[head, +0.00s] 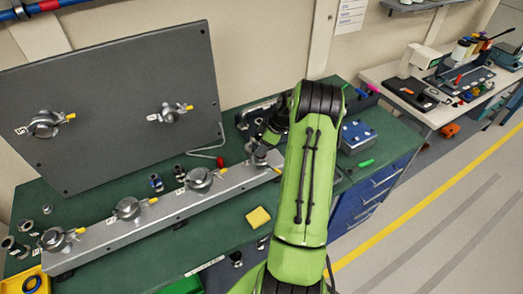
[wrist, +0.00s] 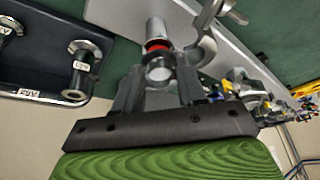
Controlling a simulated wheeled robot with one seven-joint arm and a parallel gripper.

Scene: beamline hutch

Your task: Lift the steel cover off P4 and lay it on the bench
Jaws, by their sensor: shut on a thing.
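The long steel rail (head: 165,213) on the green bench carries several ports with clamps. My gripper (head: 262,146) is at its right end, partly hidden by my arm. In the wrist view my gripper (wrist: 158,82) is shut on a small round steel piece, which looks like the steel cover (wrist: 159,70). A red ring (wrist: 157,45) and a steel pipe stub (wrist: 156,28) show just beyond it, in line with it. I cannot tell whether the cover touches the stub. A steel clamp (wrist: 207,40) stands open beside it. The P4 label is not readable.
The green bench top (head: 215,238) has free room in front of the rail, around a yellow pad (head: 258,217). A grey panel (head: 110,105) with two clamps stands behind. A blue box (head: 358,137) sits right of my arm. A dark rack (wrist: 50,62) with labelled steel fittings is at left in the wrist view.

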